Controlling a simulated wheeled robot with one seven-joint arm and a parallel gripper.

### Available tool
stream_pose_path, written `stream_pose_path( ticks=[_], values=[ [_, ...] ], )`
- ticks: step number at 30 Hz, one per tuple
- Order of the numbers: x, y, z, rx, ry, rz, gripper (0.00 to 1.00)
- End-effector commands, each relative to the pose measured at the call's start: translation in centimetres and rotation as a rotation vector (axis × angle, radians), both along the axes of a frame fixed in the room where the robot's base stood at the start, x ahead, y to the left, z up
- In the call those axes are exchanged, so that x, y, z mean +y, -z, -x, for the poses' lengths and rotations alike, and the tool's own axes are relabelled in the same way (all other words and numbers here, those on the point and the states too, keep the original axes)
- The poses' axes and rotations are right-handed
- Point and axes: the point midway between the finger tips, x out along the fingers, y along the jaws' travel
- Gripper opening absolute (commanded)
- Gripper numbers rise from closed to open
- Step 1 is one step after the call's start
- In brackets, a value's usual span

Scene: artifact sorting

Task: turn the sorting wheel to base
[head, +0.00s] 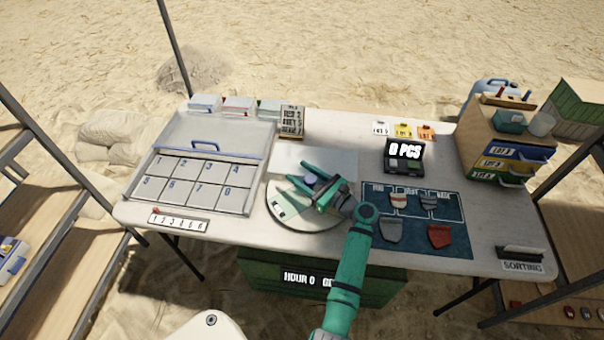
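The sorting wheel (291,217) is a pale round disc lying flat near the table's front edge, left of the blue mat. It carries a dark marker and a pale green patch on its left part. A small blue-grey knob (311,179) shows at its far side. My gripper (303,177) is teal and reaches over the wheel from the right. Its two fingers are spread, with the knob between them; I cannot tell whether they touch it. My gripper and wrist hide the wheel's right part. Any "base" label on the wheel is too small to read.
A numbered tray (190,208) with a clear lid stands left. The blue mat (455,228) with several sherds lies right, below a counter reading "0 PCS" (404,157). A drawer cabinet (490,150) stands at the far right. A sign block (291,121) stands behind the wheel.

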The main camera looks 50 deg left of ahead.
Motion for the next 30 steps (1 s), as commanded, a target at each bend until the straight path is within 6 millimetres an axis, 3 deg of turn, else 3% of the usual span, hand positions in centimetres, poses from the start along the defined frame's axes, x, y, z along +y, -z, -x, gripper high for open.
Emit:
stream_pose_path(
  ticks=[8, 21, 30],
  values=[
    [-1.1, -0.1, -0.3, 0.0, 0.004, -0.002, 0.51],
    [-8.6, 0.0, -1.4, 0.0, 0.004, 0.0, 0.51],
    [-10.7, 0.0, -1.7, 0.0, 0.001, 0.0, 0.51]
  ],
)
